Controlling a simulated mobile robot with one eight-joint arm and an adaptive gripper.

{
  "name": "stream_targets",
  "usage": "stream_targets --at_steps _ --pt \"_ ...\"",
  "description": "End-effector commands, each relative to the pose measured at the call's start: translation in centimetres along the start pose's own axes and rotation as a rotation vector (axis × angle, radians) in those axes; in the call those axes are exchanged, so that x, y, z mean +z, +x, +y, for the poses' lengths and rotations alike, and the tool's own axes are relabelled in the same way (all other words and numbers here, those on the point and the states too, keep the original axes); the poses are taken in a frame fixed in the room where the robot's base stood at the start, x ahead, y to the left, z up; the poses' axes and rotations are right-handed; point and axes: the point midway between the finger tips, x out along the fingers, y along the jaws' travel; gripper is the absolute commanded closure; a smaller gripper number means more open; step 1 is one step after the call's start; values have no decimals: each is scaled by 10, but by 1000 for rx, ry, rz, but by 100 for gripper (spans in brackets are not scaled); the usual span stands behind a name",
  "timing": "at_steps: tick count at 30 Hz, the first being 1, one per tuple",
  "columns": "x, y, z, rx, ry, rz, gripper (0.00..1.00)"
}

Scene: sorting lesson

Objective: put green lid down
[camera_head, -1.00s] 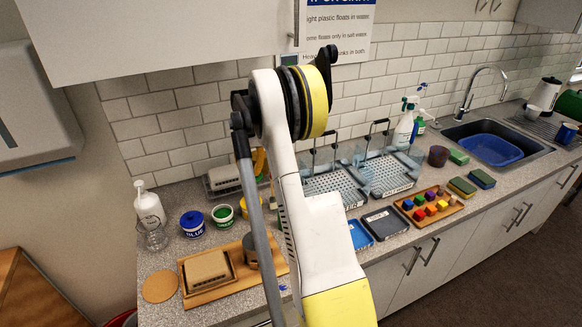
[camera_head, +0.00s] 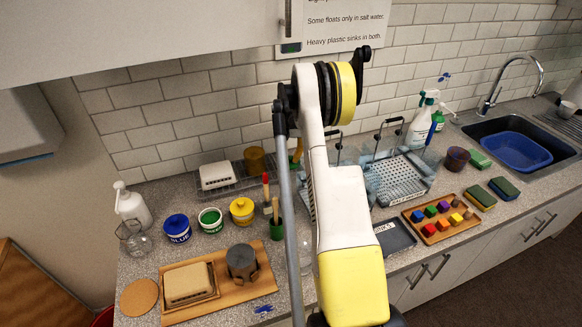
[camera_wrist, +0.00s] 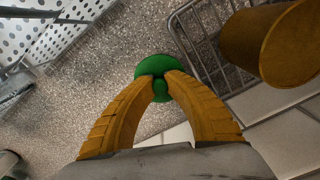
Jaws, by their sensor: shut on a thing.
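In the wrist view, my gripper (camera_wrist: 160,83) has its two orange fingers shut on the knob of the round green lid (camera_wrist: 155,63). The lid is over the speckled counter, between a wire rack and a perforated basket. I cannot tell whether it touches the counter. In the head view, my arm hides most of the gripper; a bit of green shows beside the arm near the wall, too small to be sure of. The green tub (camera_head: 210,220) stands between the blue tub (camera_head: 177,228) and the yellow tub (camera_head: 242,211).
The wire rack (camera_head: 235,186) holds an orange-brown cup (camera_head: 254,160), also close to my fingers in the wrist view (camera_wrist: 272,45). The perforated basket (camera_wrist: 50,28) lies on the other side. A pot with brushes (camera_head: 276,226) stands before the rack. The tiled wall (camera_wrist: 275,140) is near.

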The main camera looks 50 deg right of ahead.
Motion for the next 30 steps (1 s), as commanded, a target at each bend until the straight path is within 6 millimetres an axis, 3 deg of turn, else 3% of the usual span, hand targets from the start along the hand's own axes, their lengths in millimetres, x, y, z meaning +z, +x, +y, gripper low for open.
stream_targets --at_steps 7,20,21,22,30 --pt "0 34 0 0 0 0 100" --pt "0 41 0 0 0 0 100" --pt "0 40 0 0 0 0 75" --pt "0 40 0 0 0 0 66" --pt "0 39 0 0 0 0 66"
